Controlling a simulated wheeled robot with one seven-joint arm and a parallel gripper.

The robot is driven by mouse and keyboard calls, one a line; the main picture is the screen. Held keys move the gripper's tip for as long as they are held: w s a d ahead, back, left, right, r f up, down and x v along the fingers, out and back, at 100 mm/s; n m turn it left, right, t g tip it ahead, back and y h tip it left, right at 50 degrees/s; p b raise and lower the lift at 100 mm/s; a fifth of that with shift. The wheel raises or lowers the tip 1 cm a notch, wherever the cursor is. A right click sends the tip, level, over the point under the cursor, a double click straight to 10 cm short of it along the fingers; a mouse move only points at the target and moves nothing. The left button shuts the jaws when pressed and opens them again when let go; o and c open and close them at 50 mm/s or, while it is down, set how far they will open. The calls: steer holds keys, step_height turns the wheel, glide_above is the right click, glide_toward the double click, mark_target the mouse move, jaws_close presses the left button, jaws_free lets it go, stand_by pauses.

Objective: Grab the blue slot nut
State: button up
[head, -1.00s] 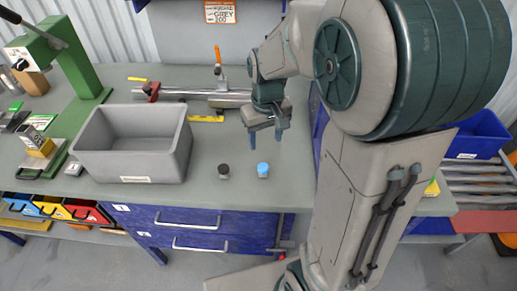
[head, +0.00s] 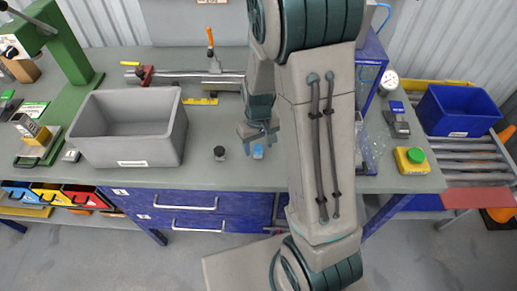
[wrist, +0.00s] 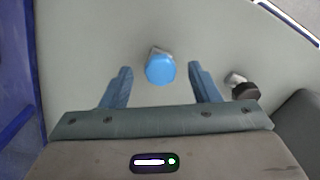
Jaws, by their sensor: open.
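The blue slot nut (head: 258,151) stands on the grey-green bench top near its front edge. In the wrist view its round blue top (wrist: 160,69) shows between and slightly beyond the two fingertips, with a bit of grey metal behind it. My gripper (head: 260,138) is open and empty, above and close to the blue nut. In the wrist view its two blue-grey fingers (wrist: 160,82) point toward the nut, one on each side, with gaps. A similar black-topped piece (head: 220,153) stands to the left of the blue one; it also shows in the wrist view (wrist: 245,90).
A grey bin (head: 128,128) stands left of the black-topped piece. A metal rail with clamps (head: 190,78) and a yellow strip (head: 200,101) lie behind. A yellow box with a green button (head: 411,160) is at the right. Blue drawers (head: 185,212) are below the bench.

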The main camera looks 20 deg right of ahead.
steer(key=shift+f, duration=1.3)
steer(key=c, duration=1.1)
steer(key=shift+r, duration=0.15)
